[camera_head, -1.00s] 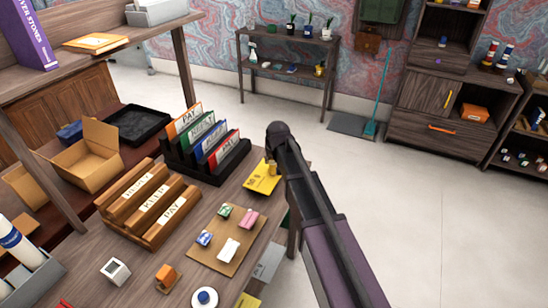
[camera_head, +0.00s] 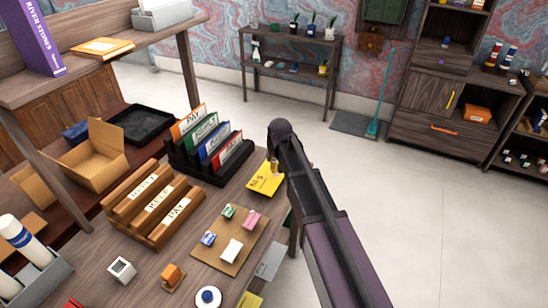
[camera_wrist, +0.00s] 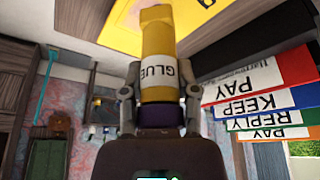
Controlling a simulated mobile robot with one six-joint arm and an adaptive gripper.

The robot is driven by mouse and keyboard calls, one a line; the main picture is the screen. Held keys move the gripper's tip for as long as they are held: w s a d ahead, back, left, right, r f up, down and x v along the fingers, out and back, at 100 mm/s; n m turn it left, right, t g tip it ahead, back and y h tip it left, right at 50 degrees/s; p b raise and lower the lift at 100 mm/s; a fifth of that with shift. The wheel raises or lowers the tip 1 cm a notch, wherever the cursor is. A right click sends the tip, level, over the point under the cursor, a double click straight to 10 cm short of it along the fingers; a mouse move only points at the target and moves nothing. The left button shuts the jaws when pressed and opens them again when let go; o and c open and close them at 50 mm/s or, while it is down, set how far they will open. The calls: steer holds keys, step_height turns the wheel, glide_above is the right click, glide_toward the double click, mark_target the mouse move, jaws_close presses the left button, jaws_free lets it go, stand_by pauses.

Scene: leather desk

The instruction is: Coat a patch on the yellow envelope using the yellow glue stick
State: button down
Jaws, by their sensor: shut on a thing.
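My gripper (camera_wrist: 158,92) is shut on the yellow glue stick (camera_wrist: 156,35), with a finger on each side and the white GLUE label showing. The stick's far end overlaps the yellow envelope (camera_wrist: 215,14) in the wrist view; I cannot tell whether they touch. In the head view, the yellow envelope (camera_head: 262,181) lies flat near the desk's far right edge, with dark print on it. The glue stick (camera_head: 274,166) shows as a small yellow piece at its upper right corner. My arm hides most of the gripper there.
A black sorter (camera_head: 205,167) with PAY, REPLY and KEEP folders stands close left of the envelope. Wooden label blocks (camera_head: 150,205) and a tan board (camera_head: 213,258) with small items lie nearer. The desk edge and open floor (camera_head: 420,225) are to the right.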

steer(key=shift+r+p, duration=1.4)
steer(key=shift+r, duration=0.25)
steer(key=shift+r+p, duration=1.5)
steer(key=shift+r, duration=0.05)
steer(key=shift+s+a, duration=0.25)
steer(key=shift+a, duration=0.4)
steer(key=shift+f, duration=0.1)
